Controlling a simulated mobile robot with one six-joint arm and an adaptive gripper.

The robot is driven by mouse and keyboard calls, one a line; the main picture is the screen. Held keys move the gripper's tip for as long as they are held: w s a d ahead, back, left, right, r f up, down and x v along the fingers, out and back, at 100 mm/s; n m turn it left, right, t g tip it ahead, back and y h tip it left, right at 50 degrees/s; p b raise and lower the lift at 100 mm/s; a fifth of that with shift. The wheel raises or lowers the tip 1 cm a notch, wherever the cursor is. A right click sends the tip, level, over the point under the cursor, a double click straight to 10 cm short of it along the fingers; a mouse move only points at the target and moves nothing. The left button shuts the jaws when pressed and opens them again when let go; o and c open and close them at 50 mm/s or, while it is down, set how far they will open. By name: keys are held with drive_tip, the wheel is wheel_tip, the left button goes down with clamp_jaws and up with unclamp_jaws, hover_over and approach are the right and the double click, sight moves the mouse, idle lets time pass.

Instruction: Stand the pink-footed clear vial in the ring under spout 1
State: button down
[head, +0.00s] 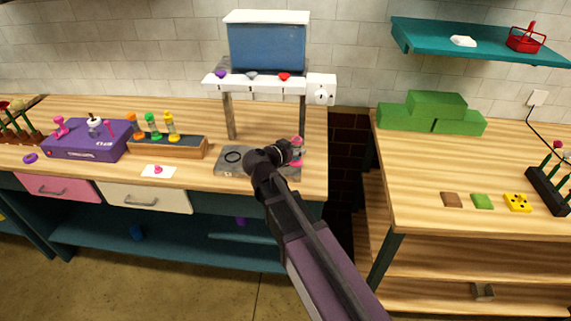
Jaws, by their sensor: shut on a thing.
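The pink-footed clear vial (298,141) is in my gripper (293,152), with pink showing above and below the jaws. It looks about upright; its clear middle is mostly hidden. My gripper is shut on it over the right end of the grey base plate (228,169) of the dispenser. I cannot tell whether the foot touches the plate. A dark ring (233,157) shows on the plate, left of my gripper; my arm hides part of the plate. Above is the white spout bar (268,84) with purple, grey and red parts; its numbers are too small to read surely.
A dispenser post (302,115) stands close behind my gripper. Left on the bench are a wooden rack (170,149) with orange, green and yellow vials, a purple box (85,142) and a white card (158,171). A gap separates the right bench (420,170).

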drive_tip(key=s+a+f+b, duration=0.1)
drive_tip(key=s+a, duration=0.6)
drive_tip(key=a, duration=0.2)
drive_tip(key=shift+a+f, duration=0.15)
drive_tip(key=shift+f, duration=0.05)
drive_tip(key=w+d, duration=0.1)
drive_tip(key=w, duration=0.3)
drive_tip(key=w+d+f+b, duration=0.1)
drive_tip(key=w+d, duration=0.1)
drive_tip(key=w, duration=0.3)
drive_tip(key=w+d, duration=0.1)
drive_tip(key=w, duration=0.4)
drive_tip(key=shift+d+f+b, duration=0.2)
drive_tip(key=shift+d+b, duration=0.05)
drive_tip(key=shift+b, duration=0.15)
drive_tip(key=shift+w+d, duration=0.15)
drive_tip(key=shift+w, duration=0.45)
wheel_tip(320, 180, down, 4)
drive_tip(key=b, duration=0.3)
drive_tip(key=shift+r+b, duration=0.15)
drive_tip(key=shift+b, duration=0.2)
drive_tip(key=shift+c, duration=1.7)
unclamp_jaws()
